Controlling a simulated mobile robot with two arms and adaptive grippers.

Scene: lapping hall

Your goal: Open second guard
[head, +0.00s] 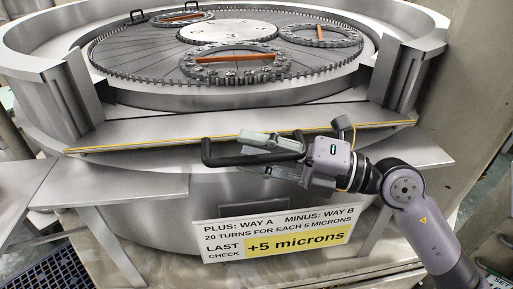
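The lapping machine's front guard (150,133) is a grey metal panel with a yellow front edge. It spans the gap in the round housing wall and seems tilted outward like a shelf. A black bar handle (206,152) sticks out at its front. My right gripper (243,154) comes in from the right at this handle. One finger is above and one below the black bar, partly covering it; whether they press on it I cannot tell. My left gripper is not in view.
Behind the guard lies the round lapping plate (140,70) with toothed carrier rings (237,73) and orange bars. A sign (275,233) reading "+5 microns" is below the handle. Side shelf ledges (115,185) flank the front. A dark blue grate (50,275) is on the floor at left.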

